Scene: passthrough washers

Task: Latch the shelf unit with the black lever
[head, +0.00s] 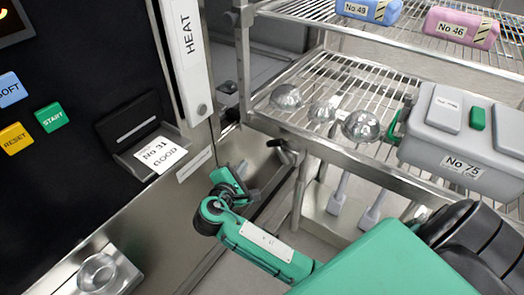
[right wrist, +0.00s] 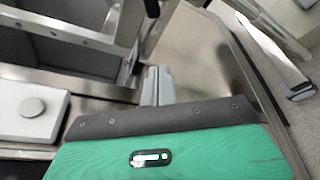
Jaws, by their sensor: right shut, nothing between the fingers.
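The shelf unit (head: 345,160) is a wire-rack metal frame on the right, beside the dark washer. A short lever with a dark end (head: 284,150) sits at its near left corner, by the gap to the washer. My right gripper (head: 243,182) is low and left of that lever, apart from it, in front of the gap. In the right wrist view its two grey fingers (right wrist: 157,78) are together and empty. A small dark part (right wrist: 133,58), possibly the lever, shows just left of the fingertips there. Whether the latch is engaged cannot be told. My left gripper is out of view.
The washer's panel (head: 80,60) has several coloured buttons and a label slip (head: 158,155). A grey case marked No 75 (head: 450,150) and silver domes (head: 361,126) sit on the rack. Blue (head: 370,10) and pink (head: 460,27) packs lie on the upper shelf.

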